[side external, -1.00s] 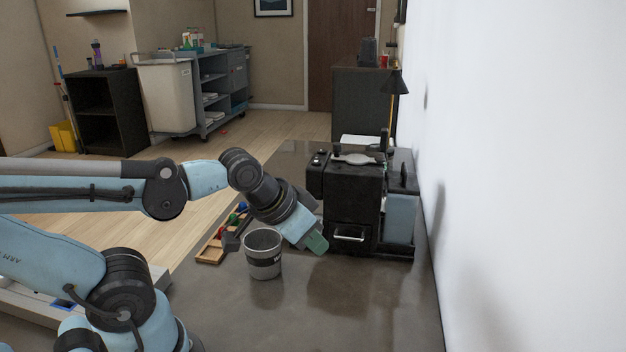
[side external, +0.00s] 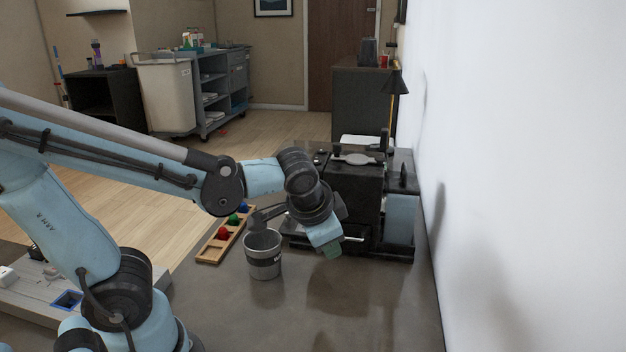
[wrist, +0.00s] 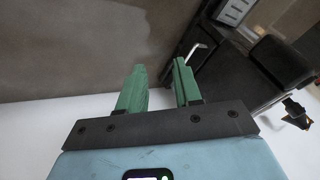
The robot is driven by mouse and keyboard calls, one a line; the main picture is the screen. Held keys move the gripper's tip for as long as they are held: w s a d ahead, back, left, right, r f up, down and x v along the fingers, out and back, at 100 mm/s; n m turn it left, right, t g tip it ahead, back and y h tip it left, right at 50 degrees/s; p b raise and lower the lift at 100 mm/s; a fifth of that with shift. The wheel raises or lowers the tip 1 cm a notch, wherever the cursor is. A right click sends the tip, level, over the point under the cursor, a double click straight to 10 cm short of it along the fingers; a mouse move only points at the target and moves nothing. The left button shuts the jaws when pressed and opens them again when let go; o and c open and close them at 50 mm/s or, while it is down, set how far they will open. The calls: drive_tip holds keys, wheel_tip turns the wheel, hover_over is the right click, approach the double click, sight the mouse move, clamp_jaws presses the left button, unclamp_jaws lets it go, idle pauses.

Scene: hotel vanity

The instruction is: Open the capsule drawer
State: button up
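The black capsule machine (side external: 360,190) stands on the counter against the wall. The capsule drawer is low on its front, and its silver handle (side external: 354,239) shows just right of my fingers. My gripper (side external: 331,250) is tilted down in front of the drawer and hides much of it. In the wrist view my gripper (wrist: 160,74) has its two green fingers apart with nothing between them. The handle (wrist: 194,50) lies just beyond the right finger, not between the fingers. The drawer looks shut, but its front is partly hidden.
A grey cup (side external: 263,262) stands left of my gripper, close to the arm. A wooden tray (side external: 211,255) with coloured balls lies behind it. The counter (side external: 340,315) in front of the machine is clear. The white wall (side external: 530,200) bounds the right side.

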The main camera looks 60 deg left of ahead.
drive_tip(key=w+d+f+m+y, duration=0.2)
drive_tip(key=w+m+y, duration=0.1)
drive_tip(key=w+y, duration=0.3)
drive_tip(key=y, duration=0.6)
approach(351, 239)
drive_tip(key=shift+n+t, duration=0.3)
drive_tip(key=shift+t, duration=0.1)
drive_tip(key=x, duration=0.8)
drive_tip(key=shift+s+a+f, duration=0.15)
drive_tip(key=shift+s+f, duration=0.05)
drive_tip(key=shift+s, duration=0.05)
clamp_jaws()
idle(0.7)
